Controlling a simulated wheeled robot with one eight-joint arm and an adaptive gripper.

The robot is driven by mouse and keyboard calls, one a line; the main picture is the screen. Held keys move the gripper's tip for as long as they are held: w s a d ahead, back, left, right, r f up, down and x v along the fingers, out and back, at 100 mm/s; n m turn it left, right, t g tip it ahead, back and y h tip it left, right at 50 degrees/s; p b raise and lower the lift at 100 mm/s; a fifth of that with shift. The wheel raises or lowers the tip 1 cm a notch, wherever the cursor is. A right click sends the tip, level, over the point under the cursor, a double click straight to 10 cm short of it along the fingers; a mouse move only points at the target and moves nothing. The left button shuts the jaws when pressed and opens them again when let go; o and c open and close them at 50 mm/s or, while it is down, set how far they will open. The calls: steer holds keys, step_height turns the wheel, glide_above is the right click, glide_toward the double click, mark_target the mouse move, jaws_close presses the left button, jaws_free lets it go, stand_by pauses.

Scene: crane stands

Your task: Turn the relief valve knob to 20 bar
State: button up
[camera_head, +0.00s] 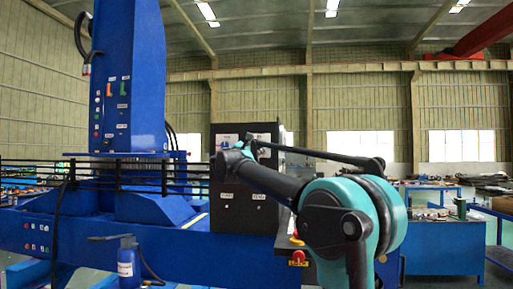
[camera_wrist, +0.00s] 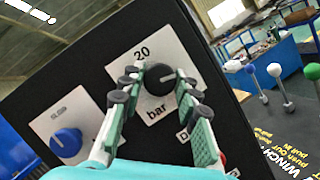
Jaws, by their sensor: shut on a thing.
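The relief valve knob (camera_wrist: 160,76) is black and round, on a white plate (camera_wrist: 122,70) marked "20" above and "bar" below in the wrist view. A small light mark on the knob points roughly to the right. My gripper (camera_wrist: 158,86) has its green-padded fingers on both sides of the knob and is shut on it. In the head view my gripper (camera_head: 240,152) reaches the upper part of the black control panel (camera_head: 236,212), where my arm hides much of the knob's plate.
A blue knob (camera_wrist: 66,143) on its own white plate sits left of my gripper in the wrist view. Levers with white, blue and green balls (camera_wrist: 274,70) stand to the right. A red emergency button (camera_head: 298,256) is below my arm. A blue column (camera_head: 130,80) rises to the left.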

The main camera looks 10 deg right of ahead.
steer(key=shift+f+n+t+y, duration=0.1)
steer(key=shift+n+t+y, duration=0.45)
steer(key=shift+n, duration=1.55)
steer(key=o, duration=1.1)
steer(key=shift+t, duration=0.25)
steer(key=v, duration=1.2)
